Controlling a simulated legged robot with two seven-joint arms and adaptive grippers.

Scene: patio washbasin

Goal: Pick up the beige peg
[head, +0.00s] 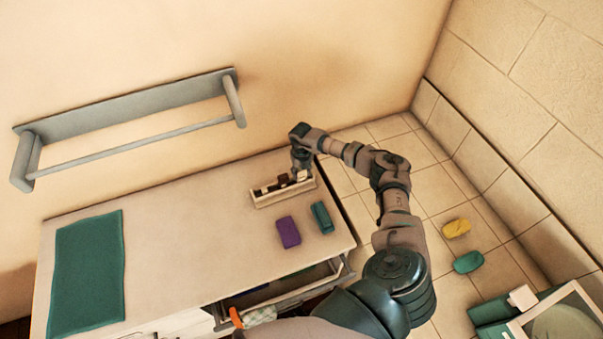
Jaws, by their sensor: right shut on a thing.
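A beige peg (302,175) shows at the right end of a narrow cream tray (286,197) near the counter's back right corner. My right gripper (302,165) reaches down over that end of the tray and is shut on the peg; the fingers partly hide it. I cannot tell whether the peg is clear of the tray's floor. A dark brown peg (283,180) and other small pieces stand in the tray to the left of the gripper. My left gripper is not in view.
A purple block (288,231) and a teal block (322,217) lie in front of the tray. A green towel (87,272) covers the counter's left end. An open drawer (285,288) juts out at the front. The middle of the counter (190,230) is clear.

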